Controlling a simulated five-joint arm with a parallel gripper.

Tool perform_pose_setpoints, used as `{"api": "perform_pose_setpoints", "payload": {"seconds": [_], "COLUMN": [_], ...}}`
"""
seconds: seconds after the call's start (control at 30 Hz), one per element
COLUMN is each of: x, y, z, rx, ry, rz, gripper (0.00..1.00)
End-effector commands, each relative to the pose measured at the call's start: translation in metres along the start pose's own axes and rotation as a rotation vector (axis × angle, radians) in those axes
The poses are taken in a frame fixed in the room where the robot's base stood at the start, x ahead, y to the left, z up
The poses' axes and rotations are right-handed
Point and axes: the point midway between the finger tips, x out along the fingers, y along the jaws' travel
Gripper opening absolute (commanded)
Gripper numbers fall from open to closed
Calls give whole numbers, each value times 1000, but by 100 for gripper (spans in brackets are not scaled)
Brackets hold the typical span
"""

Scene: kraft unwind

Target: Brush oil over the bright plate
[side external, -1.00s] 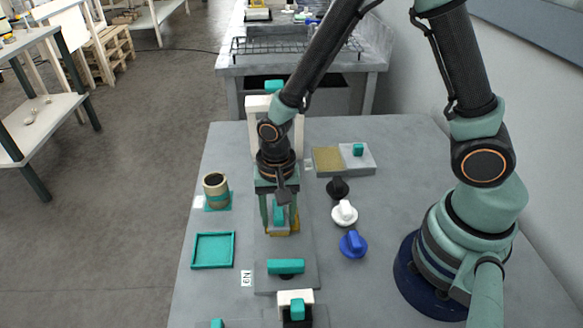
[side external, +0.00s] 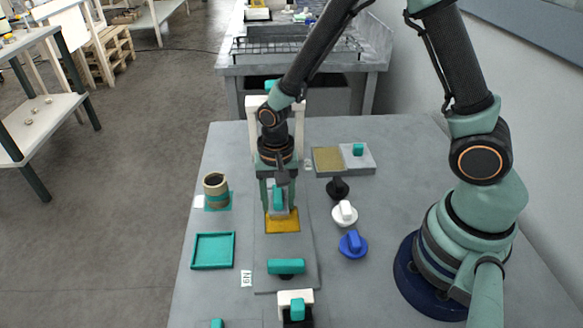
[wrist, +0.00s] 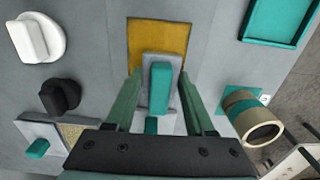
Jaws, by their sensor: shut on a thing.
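The bright plate (side external: 282,225) is a golden square on a grey slab; it also shows in the wrist view (wrist: 150,40). My gripper (side external: 279,205) hangs at the plate's far edge, its jaws shut on the teal handle of a grey block-shaped brush (wrist: 160,85). The brush overlaps the plate's far part in both views; I cannot tell whether it touches. A beige cup with dark contents (side external: 216,183) stands left of my gripper on a teal base. A tan pad (side external: 327,160) lies on a grey plate at the back right.
Black (side external: 338,188), white (side external: 344,213) and blue (side external: 352,244) knobs stand right of the slab. A teal tray (side external: 213,234) lies at left. A teal bar (side external: 286,266) is on the slab's near end. A white frame (side external: 254,104) stands behind my gripper.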

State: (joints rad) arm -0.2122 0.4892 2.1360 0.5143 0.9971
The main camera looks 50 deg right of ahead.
Motion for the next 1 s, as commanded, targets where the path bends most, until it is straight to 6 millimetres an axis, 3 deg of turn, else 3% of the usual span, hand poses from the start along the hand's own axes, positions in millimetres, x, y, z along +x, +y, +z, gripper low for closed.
{"api": "perform_pose_setpoints", "payload": {"seconds": [0.47,1.0], "x": [0,-48], "y": [1,0], "z": [-8,-9], "rx": [1,0], "ry": [-1,2], "rz": [1,-2], "gripper": [0,0]}}
